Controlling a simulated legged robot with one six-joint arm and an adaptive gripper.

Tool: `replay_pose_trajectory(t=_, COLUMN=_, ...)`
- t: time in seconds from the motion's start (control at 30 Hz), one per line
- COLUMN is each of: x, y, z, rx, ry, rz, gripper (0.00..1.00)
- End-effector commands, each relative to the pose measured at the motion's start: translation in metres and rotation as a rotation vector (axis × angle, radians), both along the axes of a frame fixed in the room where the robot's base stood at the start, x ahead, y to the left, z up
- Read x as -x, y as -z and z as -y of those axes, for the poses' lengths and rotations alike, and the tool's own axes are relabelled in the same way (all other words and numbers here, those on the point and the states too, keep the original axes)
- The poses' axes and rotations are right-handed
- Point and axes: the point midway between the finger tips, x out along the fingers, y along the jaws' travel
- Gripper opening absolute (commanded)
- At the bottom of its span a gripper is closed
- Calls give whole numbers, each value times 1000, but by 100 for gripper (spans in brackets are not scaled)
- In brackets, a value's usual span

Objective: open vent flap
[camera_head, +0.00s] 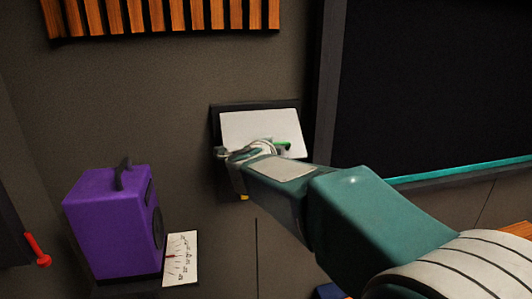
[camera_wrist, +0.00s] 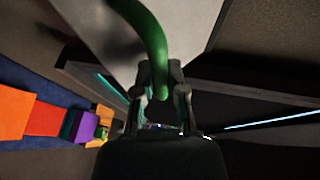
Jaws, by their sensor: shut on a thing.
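The vent flap (camera_head: 255,122) is a pale panel on the wall, with a dark frame (camera_head: 214,120) showing along its top and left side. It looks slightly tilted out from the frame, though how far is hard to tell. My gripper (camera_head: 238,152) is at the flap's lower edge and hides part of it. A green handle (camera_head: 282,145) shows beside the gripper. In the wrist view, the curved green handle (camera_wrist: 152,35) runs down from the flap (camera_wrist: 188,25) between my fingers (camera_wrist: 160,85), which are shut on it.
A purple speaker-like box (camera_head: 105,225) stands at lower left, with a white dial card (camera_head: 181,258) beside it. A red lever (camera_head: 38,250) is at far left. Wooden slats (camera_head: 165,15) hang above, and a large dark panel (camera_head: 430,80) fills the right.

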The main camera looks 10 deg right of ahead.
Motion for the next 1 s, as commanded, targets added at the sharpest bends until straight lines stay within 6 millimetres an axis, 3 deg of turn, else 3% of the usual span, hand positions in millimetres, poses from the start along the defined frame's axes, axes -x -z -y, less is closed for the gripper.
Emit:
replay_pose_trajectory(t=0.4, x=6, y=-30, z=0, rx=3, ry=-2, rz=7, gripper=0)
replay_pose_trajectory(t=1.0, x=6, y=-35, z=0, rx=3, ry=-2, rz=6, gripper=0)
